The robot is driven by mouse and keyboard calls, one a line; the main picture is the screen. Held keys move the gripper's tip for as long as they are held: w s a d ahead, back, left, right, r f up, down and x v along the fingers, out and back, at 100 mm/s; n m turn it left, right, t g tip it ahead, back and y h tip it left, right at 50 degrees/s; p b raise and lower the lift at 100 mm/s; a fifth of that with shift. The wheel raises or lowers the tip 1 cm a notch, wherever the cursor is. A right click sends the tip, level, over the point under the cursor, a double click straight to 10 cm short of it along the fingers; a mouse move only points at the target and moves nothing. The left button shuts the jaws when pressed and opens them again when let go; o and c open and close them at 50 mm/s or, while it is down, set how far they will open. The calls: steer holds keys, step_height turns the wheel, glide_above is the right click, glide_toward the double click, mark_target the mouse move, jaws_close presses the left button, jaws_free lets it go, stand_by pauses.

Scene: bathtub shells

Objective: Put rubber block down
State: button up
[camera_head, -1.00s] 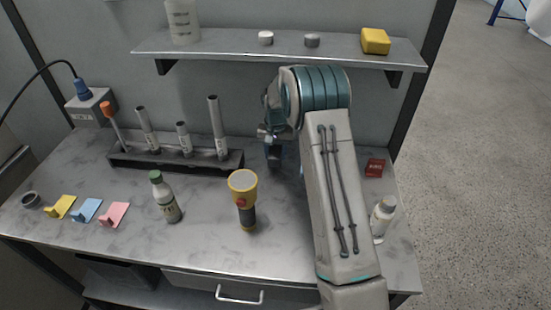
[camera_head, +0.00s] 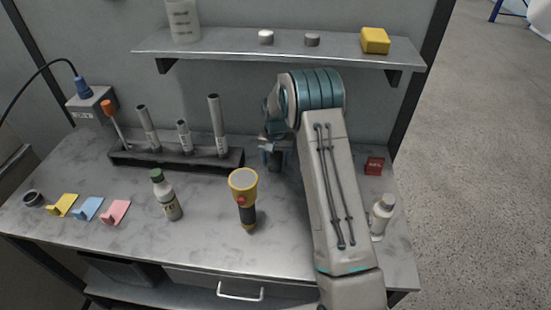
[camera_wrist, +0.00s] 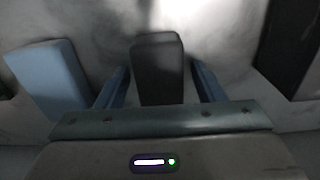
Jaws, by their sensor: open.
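The rubber block, dark grey (camera_wrist: 157,70), stands upright on the grey bench between my gripper's two blue fingers in the wrist view. My gripper (camera_wrist: 160,88) is open, with a gap showing on each side of the block. In the head view my gripper (camera_head: 276,148) is over the back of the bench, right of the tube rack, and the block (camera_head: 275,163) shows as a small dark shape just below it. My wrist and arm hide part of this spot.
A light-blue block (camera_wrist: 50,75) is close on the left in the wrist view. A dark rack (camera_head: 180,158) with metal tubes stands left of my gripper. A yellow flashlight (camera_head: 244,195) and a green-capped bottle (camera_head: 167,198) stand in front. A shelf (camera_head: 220,47) is above.

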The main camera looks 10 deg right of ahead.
mark_target(276, 156)
step_height(276, 156, up, 8)
steer(key=shift+f+b, duration=0.1)
steer(key=shift+b, duration=0.8)
steer(key=shift+s+f, duration=0.1)
